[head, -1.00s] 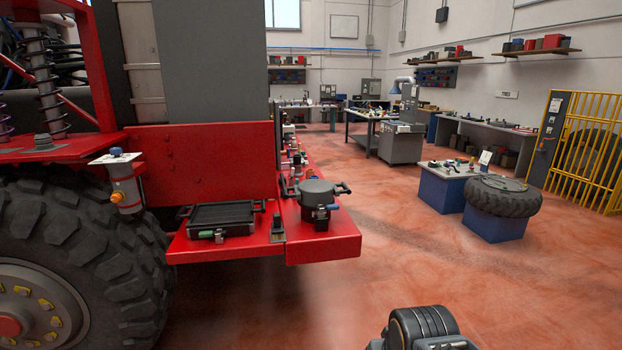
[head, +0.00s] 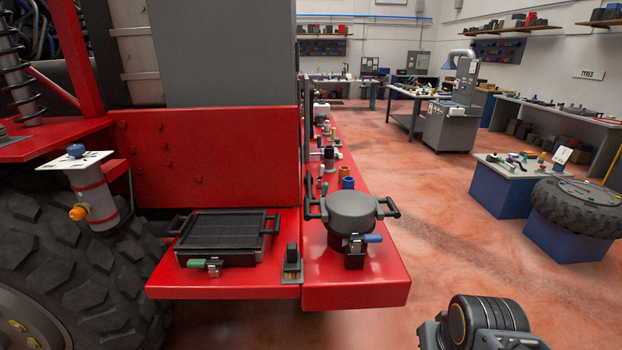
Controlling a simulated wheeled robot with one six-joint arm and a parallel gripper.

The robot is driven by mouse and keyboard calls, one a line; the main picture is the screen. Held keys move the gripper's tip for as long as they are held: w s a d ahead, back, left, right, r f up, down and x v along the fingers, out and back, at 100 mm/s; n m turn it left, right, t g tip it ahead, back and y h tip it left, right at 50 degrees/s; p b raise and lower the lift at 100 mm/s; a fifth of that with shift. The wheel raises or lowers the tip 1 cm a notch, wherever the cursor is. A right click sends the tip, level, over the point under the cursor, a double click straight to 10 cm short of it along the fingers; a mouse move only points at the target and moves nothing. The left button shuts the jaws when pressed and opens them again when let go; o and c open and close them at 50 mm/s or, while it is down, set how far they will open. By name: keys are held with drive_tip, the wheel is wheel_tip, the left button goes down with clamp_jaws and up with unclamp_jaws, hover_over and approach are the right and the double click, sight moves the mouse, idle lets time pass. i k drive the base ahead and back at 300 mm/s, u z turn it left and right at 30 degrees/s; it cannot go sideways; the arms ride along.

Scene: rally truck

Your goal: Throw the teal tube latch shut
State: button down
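A latch with a green-teal tube handle (head: 198,263) sits on the front of a flat black tray-like box (head: 222,256) on the red truck's ledge. Its tube points left from a metal bracket (head: 215,267); I cannot tell whether it is thrown shut. A second latch with a blue tube handle (head: 372,238) sits on the front of a round grey-lidded pot (head: 352,208) to the right, its tube pointing right. My gripper is not in view; only a dark joint of my arm shows at the bottom right, well away from both latches.
A small black switch-like block (head: 292,258) stands between box and pot. The red ledge (head: 235,287) has a front edge, with the big tyre (head: 90,275) left. A cylinder with an orange knob (head: 79,212) hangs there.

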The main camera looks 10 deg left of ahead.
sight(325, 185)
drive_tip(key=u, duration=0.5)
drive_tip(key=i, duration=0.85)
drive_tip(key=u, duration=1.4)
drive_tip(key=i, duration=0.4)
drive_tip(key=u, duration=0.3)
